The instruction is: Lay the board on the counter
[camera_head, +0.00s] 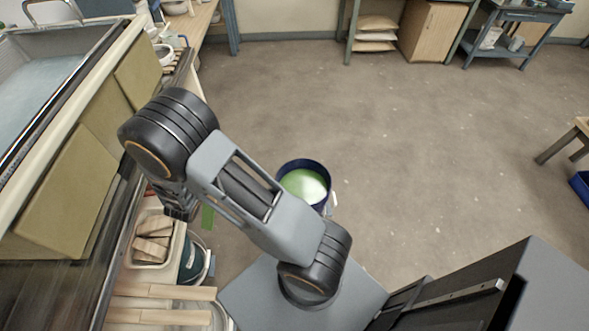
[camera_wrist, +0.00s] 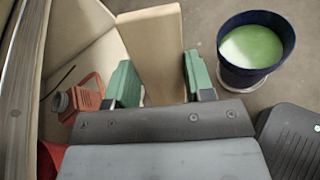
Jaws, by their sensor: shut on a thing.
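In the wrist view the pale wooden board (camera_wrist: 152,40) stands between the green fingertips of my gripper (camera_wrist: 160,84). The jaws are shut on its near end, and the board reaches away from the gripper. In the head view my gripper (camera_head: 190,208) hangs low at the left, mostly behind my own arm, with one green fingertip showing. I cannot make out the held board there. The counter (camera_head: 75,88) runs along the left side of the head view, with a sink in it. The board is apart from its top.
A dark blue bucket of green glaze (camera_head: 305,183) stands on the floor right of my arm; it shows in the wrist view (camera_wrist: 256,45). A tub of wooden blocks (camera_head: 150,243) and slats (camera_head: 160,316) lie at lower left. An orange jug (camera_wrist: 84,97) is left of the gripper. Open floor extends right.

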